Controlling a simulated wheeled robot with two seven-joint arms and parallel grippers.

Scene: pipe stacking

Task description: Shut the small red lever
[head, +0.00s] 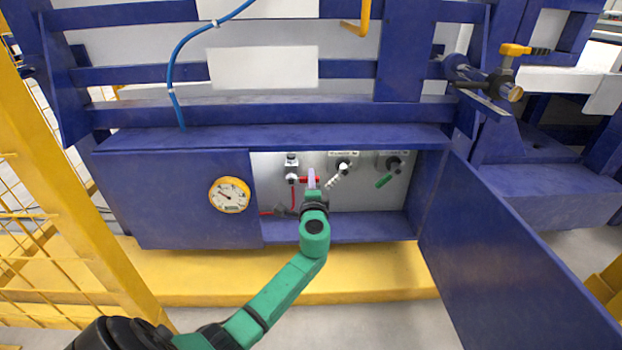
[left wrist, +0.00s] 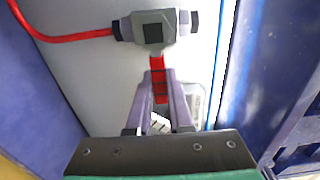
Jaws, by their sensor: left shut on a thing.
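The small red lever (head: 303,179) sticks out to the right from its valve (head: 291,168) inside the open blue cabinet. In the left wrist view the red lever (left wrist: 157,66) runs from the grey valve body (left wrist: 155,28) down between my fingers. My left gripper (head: 312,177) reaches into the cabinet on the green arm. Its purple fingers (left wrist: 158,82) are shut on the lever, one on each side. The fingers hide part of the lever in the head view. My right gripper is in neither view.
The cabinet door (head: 500,240) hangs open at the right. A gauge (head: 229,195) is on the left front. A yellow fence (head: 70,220) stands left.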

